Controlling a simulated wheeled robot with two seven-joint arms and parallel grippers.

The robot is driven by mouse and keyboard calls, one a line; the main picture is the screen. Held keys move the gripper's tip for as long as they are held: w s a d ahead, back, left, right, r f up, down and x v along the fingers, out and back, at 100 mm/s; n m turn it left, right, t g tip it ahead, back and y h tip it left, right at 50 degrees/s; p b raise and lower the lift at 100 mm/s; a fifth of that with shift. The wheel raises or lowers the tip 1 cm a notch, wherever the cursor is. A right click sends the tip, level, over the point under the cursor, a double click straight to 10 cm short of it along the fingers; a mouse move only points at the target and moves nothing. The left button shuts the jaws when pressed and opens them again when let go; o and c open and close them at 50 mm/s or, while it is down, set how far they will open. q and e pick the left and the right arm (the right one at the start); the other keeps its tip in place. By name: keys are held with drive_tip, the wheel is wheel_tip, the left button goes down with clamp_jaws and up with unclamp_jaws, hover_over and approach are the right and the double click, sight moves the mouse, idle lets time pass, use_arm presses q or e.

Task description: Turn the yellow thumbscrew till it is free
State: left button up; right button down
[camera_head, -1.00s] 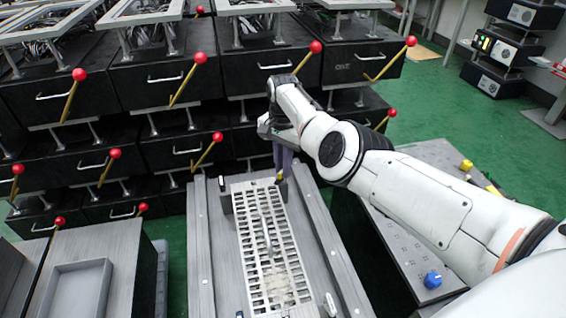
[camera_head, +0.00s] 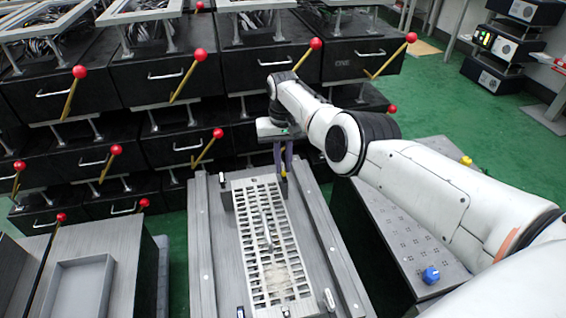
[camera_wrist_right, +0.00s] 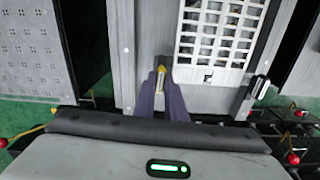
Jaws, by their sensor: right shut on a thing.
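The yellow thumbscrew (camera_wrist_right: 161,77) is a small yellow piece at the dark clamp by the corner of a white slotted grille (camera_head: 268,235). In the head view it shows only as a small yellow spot (camera_head: 284,173) at the grille's far right corner. My right gripper (camera_head: 283,170) reaches down to it, fingers pointing down. In the right wrist view the two purple-grey fingers (camera_wrist_right: 161,82) are shut on the thumbscrew, one on each side. The fingers partly hide it, so its thread cannot be seen. My left gripper is not in view.
The grille lies on a grey bench plate (camera_head: 215,250) with dark clamps at its other corners. A grey panel at the right carries a yellow knob (camera_head: 466,160) and a blue knob (camera_head: 431,275). Black drawer units with red-balled levers (camera_head: 198,56) stand close behind.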

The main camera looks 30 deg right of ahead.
sight(283, 167)
drive_tip(key=shift+n, duration=0.5)
drive_tip(key=c, duration=1.8)
unclamp_jaws()
